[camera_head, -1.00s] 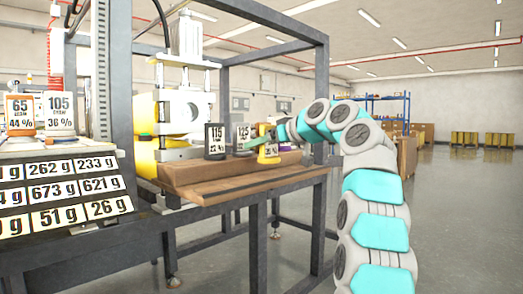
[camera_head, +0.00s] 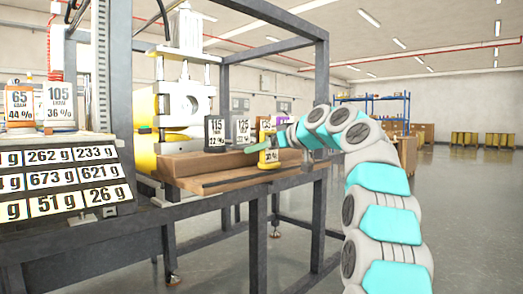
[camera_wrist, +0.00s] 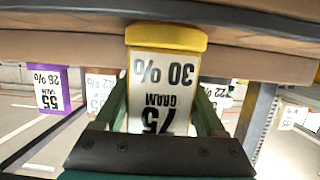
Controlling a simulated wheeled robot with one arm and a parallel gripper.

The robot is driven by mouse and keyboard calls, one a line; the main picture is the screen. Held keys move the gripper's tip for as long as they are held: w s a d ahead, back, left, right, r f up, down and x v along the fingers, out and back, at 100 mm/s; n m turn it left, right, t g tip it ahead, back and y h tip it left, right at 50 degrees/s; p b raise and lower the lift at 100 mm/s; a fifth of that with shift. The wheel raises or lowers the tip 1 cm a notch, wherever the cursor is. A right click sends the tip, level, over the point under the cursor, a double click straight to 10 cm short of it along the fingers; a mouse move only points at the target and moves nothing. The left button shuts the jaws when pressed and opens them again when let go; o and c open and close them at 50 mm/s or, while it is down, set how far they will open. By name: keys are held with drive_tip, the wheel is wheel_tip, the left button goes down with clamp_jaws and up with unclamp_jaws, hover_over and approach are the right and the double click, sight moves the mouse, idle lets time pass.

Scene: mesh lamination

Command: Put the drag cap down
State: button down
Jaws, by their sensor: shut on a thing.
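The drag cap, a small yellow piece with a white label reading 75 GRAM, 30 % (camera_wrist: 162,85), sits between my gripper's fingers in the wrist view, upside down in the picture.
Labelled dark blocks, 115 (camera_head: 215,131) and 125 (camera_head: 242,131), stand behind the cap, with a purple one (camera_wrist: 47,90) nearby. A press (camera_head: 183,105) stands behind left. A metal frame post (camera_head: 321,110) rises on the right. A panel of gram labels (camera_head: 60,185) is at left.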

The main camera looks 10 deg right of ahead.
drive_tip(key=shift+f, duration=0.15)
unclamp_jaws()
drive_tip(key=shift+r, duration=0.3)
drive_tip(key=v, duration=1.2)
drive_tip(key=shift+b, duration=0.45)
